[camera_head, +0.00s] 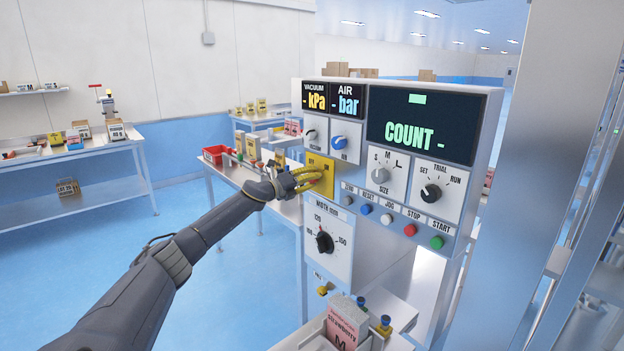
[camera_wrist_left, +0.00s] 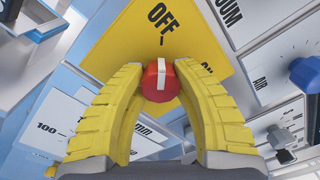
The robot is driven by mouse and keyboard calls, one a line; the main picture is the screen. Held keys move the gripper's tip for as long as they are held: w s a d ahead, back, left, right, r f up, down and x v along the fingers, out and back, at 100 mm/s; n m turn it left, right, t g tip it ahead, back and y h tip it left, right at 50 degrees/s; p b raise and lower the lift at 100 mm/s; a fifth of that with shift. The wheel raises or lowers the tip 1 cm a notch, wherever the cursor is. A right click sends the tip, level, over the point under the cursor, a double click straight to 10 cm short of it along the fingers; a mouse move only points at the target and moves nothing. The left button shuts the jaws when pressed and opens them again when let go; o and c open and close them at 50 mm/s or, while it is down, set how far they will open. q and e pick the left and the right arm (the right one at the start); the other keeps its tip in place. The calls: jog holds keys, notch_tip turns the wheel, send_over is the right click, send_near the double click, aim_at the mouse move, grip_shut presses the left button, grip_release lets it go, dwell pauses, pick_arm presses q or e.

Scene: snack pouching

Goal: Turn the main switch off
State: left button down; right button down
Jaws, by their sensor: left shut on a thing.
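The main switch is a red round knob (camera_wrist_left: 156,82) with a white bar, on a yellow plate (camera_wrist_left: 120,45) in the left wrist view. The white bar lines up with the tick under the OFF label (camera_wrist_left: 162,15); the ON label is partly hidden by a finger. My left gripper (camera_wrist_left: 162,74) is shut on the red knob, one yellow finger on each side. In the head view the yellow plate (camera_head: 318,207) is at the panel's left side, and my left gripper (camera_head: 318,178) covers most of the knob. My right gripper is not in view.
The control panel has a blue air knob (camera_head: 339,142), a size dial (camera_head: 380,175), a trial dial (camera_head: 431,193), a width dial (camera_head: 325,242) and several push buttons (camera_head: 410,230). Its displays (camera_head: 420,128) show dashes. A pink-labelled pouch (camera_head: 344,322) stands below.

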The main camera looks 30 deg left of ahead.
pick_arm(q)
jog(key=c, duration=0.9)
grip_release()
jog(key=shift+o, duration=0.2)
jog(key=v, duration=1.2)
jog(key=shift+f, duration=0.1)
